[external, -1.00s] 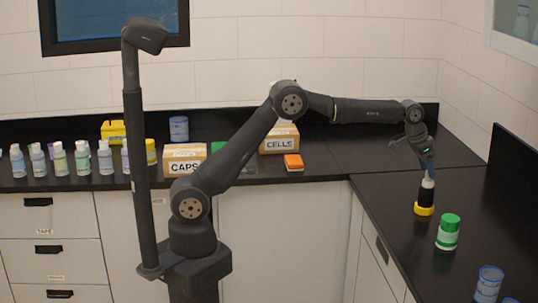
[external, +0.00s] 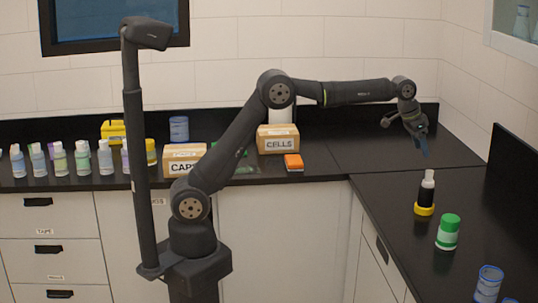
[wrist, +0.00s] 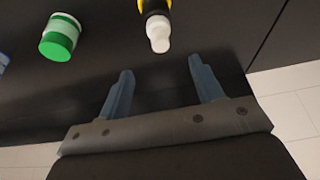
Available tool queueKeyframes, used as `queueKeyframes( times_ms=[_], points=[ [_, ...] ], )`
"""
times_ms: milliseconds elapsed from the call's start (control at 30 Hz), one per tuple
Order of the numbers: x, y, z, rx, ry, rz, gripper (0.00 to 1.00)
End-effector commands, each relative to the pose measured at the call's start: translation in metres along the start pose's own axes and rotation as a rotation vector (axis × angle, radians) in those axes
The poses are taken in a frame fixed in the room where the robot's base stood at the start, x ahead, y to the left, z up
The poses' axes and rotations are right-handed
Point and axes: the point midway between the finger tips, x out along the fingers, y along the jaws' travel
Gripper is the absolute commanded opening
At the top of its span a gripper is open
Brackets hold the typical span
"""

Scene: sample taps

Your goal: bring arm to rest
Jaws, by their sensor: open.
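My gripper (external: 424,146) is raised above the right-hand counter and holds nothing. In the wrist view my gripper (wrist: 158,76) shows two blue fingers spread wide apart with an empty gap. A black bottle with a white top and a yellow base ring (external: 426,192) stands upright on the counter, below and apart from the fingers. It also shows in the wrist view (wrist: 157,27), beyond the fingertips.
A green-capped jar (external: 448,232) and a blue jar (external: 488,283) stand nearer on the right counter (external: 385,208). The back counter holds several bottles (external: 82,160), a CAPS box (external: 184,160), a CELLS box (external: 278,139) and an orange item (external: 293,162). Space around my gripper is clear.

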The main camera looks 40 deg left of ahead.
Motion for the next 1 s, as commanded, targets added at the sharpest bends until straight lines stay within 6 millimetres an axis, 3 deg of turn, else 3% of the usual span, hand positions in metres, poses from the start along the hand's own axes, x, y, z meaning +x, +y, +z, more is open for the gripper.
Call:
queueKeyframes(
  times_ms=[667,800,1000],
  points=[
    [0.122,0.001,0.002,0.001,-0.002,0.001,0.6],
    [0.099,0.0,-0.008,0.001,0.003,0.0,0.6],
    [0.086,0.0,-0.013,0.001,0.0,0.0,0.6]
  ],
)
